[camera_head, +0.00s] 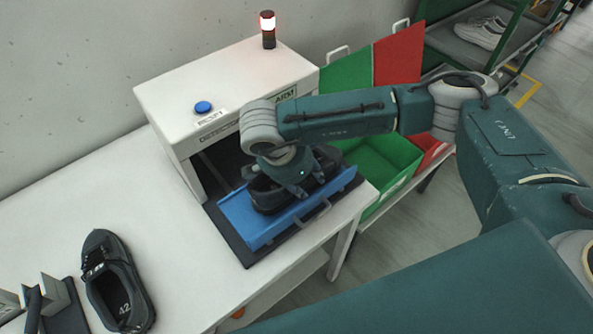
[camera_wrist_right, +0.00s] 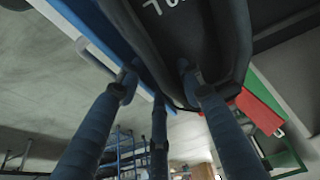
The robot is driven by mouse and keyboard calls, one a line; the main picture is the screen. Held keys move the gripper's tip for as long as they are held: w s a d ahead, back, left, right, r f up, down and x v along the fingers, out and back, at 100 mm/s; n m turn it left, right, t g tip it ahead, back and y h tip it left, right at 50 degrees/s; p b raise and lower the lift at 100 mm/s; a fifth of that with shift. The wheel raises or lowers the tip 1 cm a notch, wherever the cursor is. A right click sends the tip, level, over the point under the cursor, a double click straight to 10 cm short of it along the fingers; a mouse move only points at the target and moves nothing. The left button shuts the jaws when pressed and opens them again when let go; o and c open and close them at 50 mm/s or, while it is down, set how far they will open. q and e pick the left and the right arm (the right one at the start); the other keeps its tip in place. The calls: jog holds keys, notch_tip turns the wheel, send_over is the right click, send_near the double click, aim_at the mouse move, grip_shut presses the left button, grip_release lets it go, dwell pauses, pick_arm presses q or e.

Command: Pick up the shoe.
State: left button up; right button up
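A black shoe (camera_head: 268,194) lies in the blue tray (camera_head: 238,220) at the opening of the white machine. My right gripper (camera_head: 290,182) is over this shoe, its fingers down at the shoe's opening. In the right wrist view the shoe (camera_wrist_right: 215,40) fills the top, with lettering inside. The fingers of the right gripper (camera_wrist_right: 157,78) reach up to its wall, their tips apart with the wall between them. I cannot tell whether they press on it. A second black shoe (camera_head: 128,290), marked 42 inside, lies on the table at the left. My left gripper is not in view.
The white machine (camera_head: 235,80) has a blue button (camera_head: 203,107) and a lit red lamp (camera_head: 267,28). Green (camera_head: 375,170) and red (camera_head: 440,155) bins stand to the right. A grey fixture (camera_head: 50,297) is at the lower left. The table between (camera_head: 180,270) is clear.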

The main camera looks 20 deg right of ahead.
jog(key=shift+d+f, duration=0.15)
jog(key=shift+f, duration=0.15)
grip_shut()
jog(key=shift+w+r, duration=0.1)
jog(key=shift+r+b, duration=0.3)
jog(key=shift+r, duration=0.2)
notch_tip(320, 180, up, 10)
jog(key=b, duration=0.3)
jog(key=shift+w, duration=0.1)
jog(key=s+d+r+n+t+y+b, duration=0.1)
jog(key=s+r+n+t+y+b, duration=0.1)
jog(key=r+n, duration=0.8)
jog(key=shift+s+d+n+t+y, duration=0.25)
jog(key=shift+s+t+y, duration=0.2)
jog(key=shift+s, duration=0.8)
